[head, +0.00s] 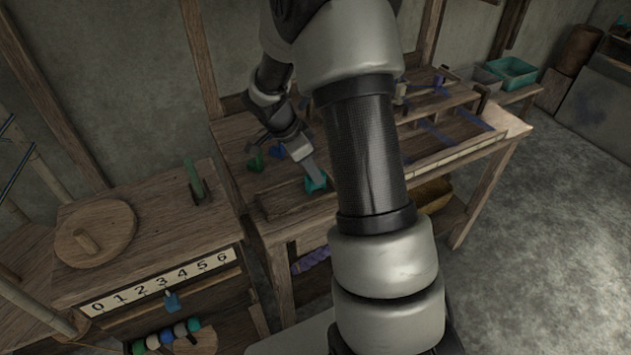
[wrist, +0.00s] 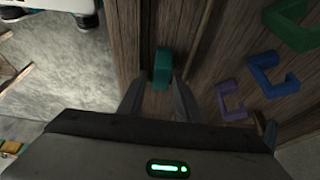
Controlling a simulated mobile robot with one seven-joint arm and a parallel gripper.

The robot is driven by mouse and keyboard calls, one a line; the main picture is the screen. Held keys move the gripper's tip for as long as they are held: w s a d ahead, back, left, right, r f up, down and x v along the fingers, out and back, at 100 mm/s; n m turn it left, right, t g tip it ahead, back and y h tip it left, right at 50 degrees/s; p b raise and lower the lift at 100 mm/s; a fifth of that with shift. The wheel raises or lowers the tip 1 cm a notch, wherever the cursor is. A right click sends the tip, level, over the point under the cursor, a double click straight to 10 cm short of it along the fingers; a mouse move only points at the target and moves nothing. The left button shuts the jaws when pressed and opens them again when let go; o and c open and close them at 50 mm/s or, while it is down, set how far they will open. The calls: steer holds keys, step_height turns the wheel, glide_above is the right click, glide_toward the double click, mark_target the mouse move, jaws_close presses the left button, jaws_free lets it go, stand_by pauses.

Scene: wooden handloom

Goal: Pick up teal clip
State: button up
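The teal clip (wrist: 162,66) lies on the wooden bench top between my gripper's fingertips in the wrist view. It also shows in the head view (head: 316,185), just below the end of my gripper (head: 308,167). My gripper (wrist: 161,82) is open, with one finger on either side of the clip's near end. A gap shows beside the clip, so the fingers do not appear closed on it. The clip's underside is hidden.
A green clip (wrist: 291,22), a blue clip (wrist: 272,76) and a purple clip (wrist: 230,102) lie to the right on the bench. A side cabinet with a round wooden lid (head: 95,232) stands at left. A teal bin (head: 512,72) sits at the back right.

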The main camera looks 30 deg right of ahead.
steer(key=x, duration=0.4)
steer(key=shift+w+a+f, duration=0.15)
steer(key=shift+a, duration=0.05)
jaws_close()
